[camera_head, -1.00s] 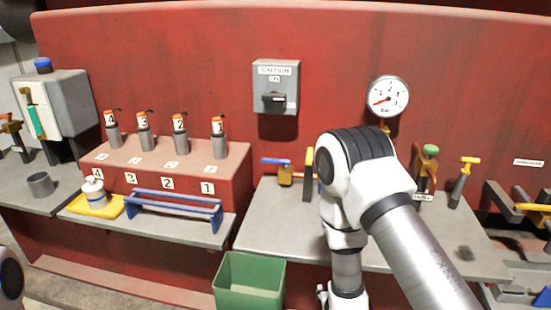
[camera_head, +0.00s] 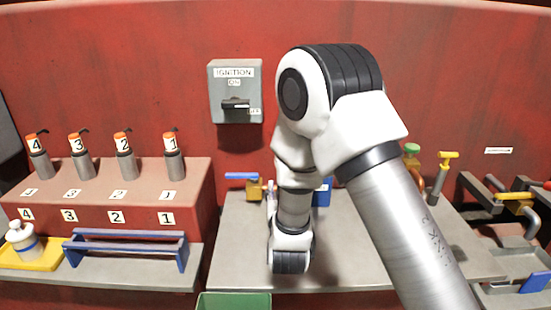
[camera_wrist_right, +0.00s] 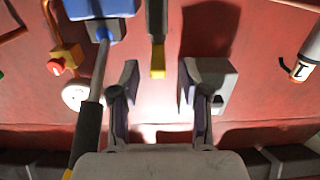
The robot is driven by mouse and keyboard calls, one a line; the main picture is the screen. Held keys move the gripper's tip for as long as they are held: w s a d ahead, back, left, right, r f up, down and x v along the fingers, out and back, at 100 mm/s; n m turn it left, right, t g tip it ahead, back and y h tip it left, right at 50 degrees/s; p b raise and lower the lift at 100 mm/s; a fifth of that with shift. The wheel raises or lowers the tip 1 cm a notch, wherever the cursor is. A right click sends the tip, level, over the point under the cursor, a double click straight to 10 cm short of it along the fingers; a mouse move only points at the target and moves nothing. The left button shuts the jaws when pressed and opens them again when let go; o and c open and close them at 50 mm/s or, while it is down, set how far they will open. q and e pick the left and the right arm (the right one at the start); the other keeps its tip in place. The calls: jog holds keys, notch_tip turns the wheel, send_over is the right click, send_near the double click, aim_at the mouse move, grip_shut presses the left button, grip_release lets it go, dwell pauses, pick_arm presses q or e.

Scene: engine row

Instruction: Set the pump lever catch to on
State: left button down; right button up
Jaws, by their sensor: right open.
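In the right wrist view, a dark post with a yellow tip (camera_wrist_right: 157,60) hangs into the picture between and beyond my finger ends; I cannot tell for sure whether it is the catch. Left of it, a blue block (camera_wrist_right: 100,8) carries a metal lever with a black grip (camera_wrist_right: 86,135), which looks like the pump lever. My right gripper (camera_wrist_right: 158,86) is open, with a finger on each side of the yellow tip and nothing held. In the head view my own arm hides most of this spot; a blue piece (camera_head: 322,192) shows beside it. My left gripper is out of view.
The ignition box (camera_head: 235,92) is on the red wall. Numbered plugs stand on a red block (camera_head: 190,205) at left. A blue rack (camera_head: 125,247) and yellow tray (camera_head: 45,258) lie in front. A green bin (camera_head: 232,302) is below. Yellow-handled parts (camera_head: 448,155) stand at right.

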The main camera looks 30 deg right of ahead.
jog(key=shift+h, duration=0.3)
jog(key=w+d+r, duration=0.1)
jog(key=w+d+r+p, duration=0.1)
jog(key=w, duration=0.1)
jog(key=shift+w+d+r, duration=0.1)
jog(key=shift+w+d, duration=0.1)
jog(key=shift+d, duration=0.05)
jog(key=x, duration=0.4)
jog(key=shift+w+d+f+p, duration=0.1)
jog(key=shift+w+f+p, duration=0.2)
jog(key=shift+f+p, duration=0.1)
jog(key=shift+s+r, duration=0.2)
jog(key=shift+s, duration=0.05)
jog(key=shift+c, duration=0.4)
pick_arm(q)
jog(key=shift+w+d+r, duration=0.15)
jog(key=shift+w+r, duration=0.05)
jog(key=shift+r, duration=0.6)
pick_arm(e)
grip_shut()
